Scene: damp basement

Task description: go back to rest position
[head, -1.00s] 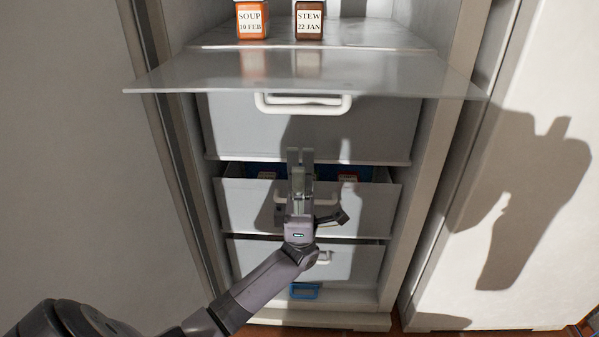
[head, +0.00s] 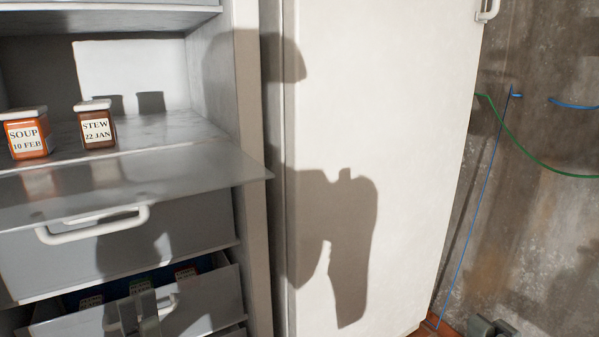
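A jar of soup (head: 28,136) and a jar of stew (head: 97,126) stand on the cabinet shelf (head: 150,131). A closed upper drawer (head: 190,225) sits below. Several labelled containers lie in the open drawer. A white door (head: 400,110) stands open at right.

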